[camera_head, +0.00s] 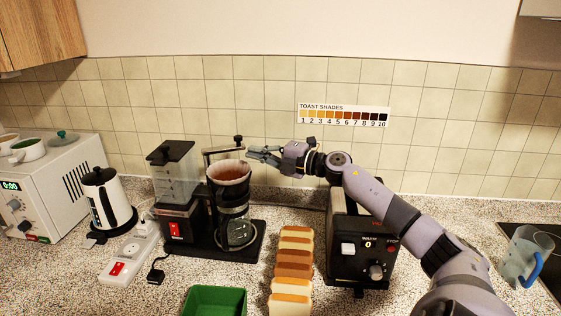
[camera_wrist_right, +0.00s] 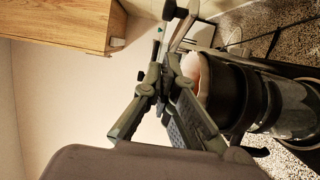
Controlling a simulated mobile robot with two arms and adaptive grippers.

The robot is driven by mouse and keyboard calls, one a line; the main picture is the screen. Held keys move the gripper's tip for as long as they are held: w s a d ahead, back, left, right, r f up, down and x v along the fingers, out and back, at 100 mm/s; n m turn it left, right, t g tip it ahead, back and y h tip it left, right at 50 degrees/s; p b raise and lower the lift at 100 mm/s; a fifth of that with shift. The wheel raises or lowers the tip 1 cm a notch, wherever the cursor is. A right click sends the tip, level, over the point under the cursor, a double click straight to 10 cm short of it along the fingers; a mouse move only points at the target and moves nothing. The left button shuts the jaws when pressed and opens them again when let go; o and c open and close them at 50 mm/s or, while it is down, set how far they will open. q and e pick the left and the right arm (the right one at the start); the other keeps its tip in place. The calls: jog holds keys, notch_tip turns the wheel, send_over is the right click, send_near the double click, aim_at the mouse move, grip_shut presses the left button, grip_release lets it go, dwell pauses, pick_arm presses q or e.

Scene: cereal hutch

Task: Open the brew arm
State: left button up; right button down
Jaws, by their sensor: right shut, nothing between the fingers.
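The coffee maker (camera_head: 245,252) stands left of centre on the counter. Its brew arm (camera_head: 222,150) is a dark bar with a knob on top, set above the open filter basket (camera_head: 229,171), which has a white paper filter with brown contents. A glass carafe (camera_head: 236,230) stands below. My right gripper (camera_head: 252,152) is shut and empty, just right of the brew arm's knob end; I cannot tell whether they touch. In the wrist view the gripper (camera_wrist_right: 162,82) points at the brew arm (camera_wrist_right: 181,28), with the filter basket beside it. My left gripper is not in view.
A grinder (camera_head: 172,175), a kettle (camera_head: 107,198) and a power strip (camera_head: 130,256) are on the left. Sliced bread (camera_head: 295,256) and a green bin (camera_head: 214,301) stand in front. My right arm passes over the toaster (camera_head: 362,248). A jug (camera_head: 522,258) is far right.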

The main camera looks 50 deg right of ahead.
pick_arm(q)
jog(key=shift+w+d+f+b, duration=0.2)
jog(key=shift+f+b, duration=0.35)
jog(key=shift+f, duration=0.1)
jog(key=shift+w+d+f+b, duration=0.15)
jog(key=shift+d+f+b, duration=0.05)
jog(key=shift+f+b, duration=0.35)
pick_arm(e)
jog(key=a+v, duration=0.1)
jog(key=v, duration=0.6)
jog(key=shift+s+r, duration=0.3)
jog(key=shift+d, duration=0.1)
